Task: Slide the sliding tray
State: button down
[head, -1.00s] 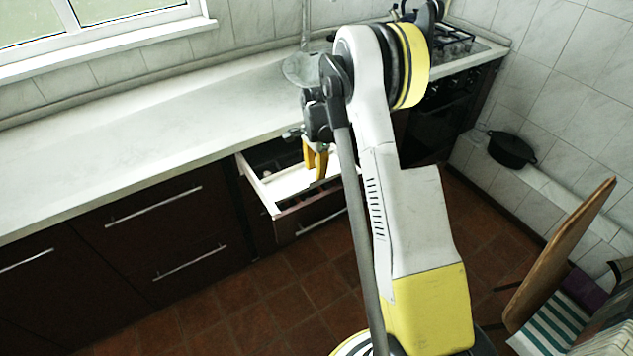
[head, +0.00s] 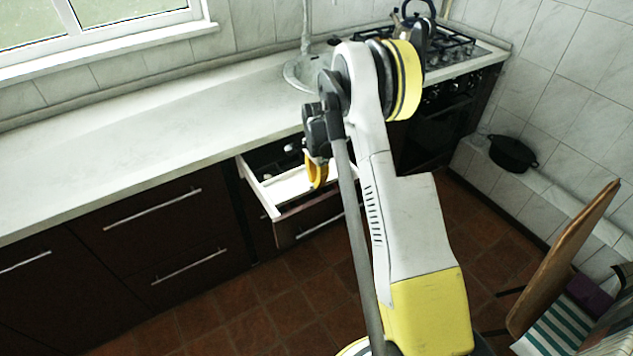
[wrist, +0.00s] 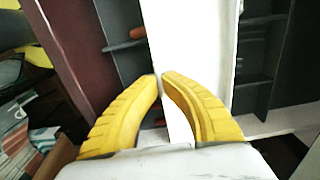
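The sliding tray (head: 285,188) is a white panel lying across the open drawer (head: 308,218) under the worktop. In the wrist view the tray (wrist: 200,40) runs as a broad white strip with dark drawer compartments on both sides. My gripper (head: 317,184) reaches down into the drawer at the tray. In the wrist view the yellow fingers of my gripper (wrist: 160,76) bend inward, their tips almost meeting at the tray's left edge. They appear shut on that thin edge; the contact itself is partly hidden by the fingers.
The drawer front with its bar handle stands out from the dark cabinets. An orange-handled item (wrist: 125,44) lies in the compartment left of the tray. The long worktop (head: 130,150) is above. A wooden chair (head: 560,260) stands at the right; the tiled floor before the cabinets is clear.

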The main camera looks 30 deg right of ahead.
jog(key=shift+s, duration=1.5)
jog(key=c, duration=1.6)
grip_release()
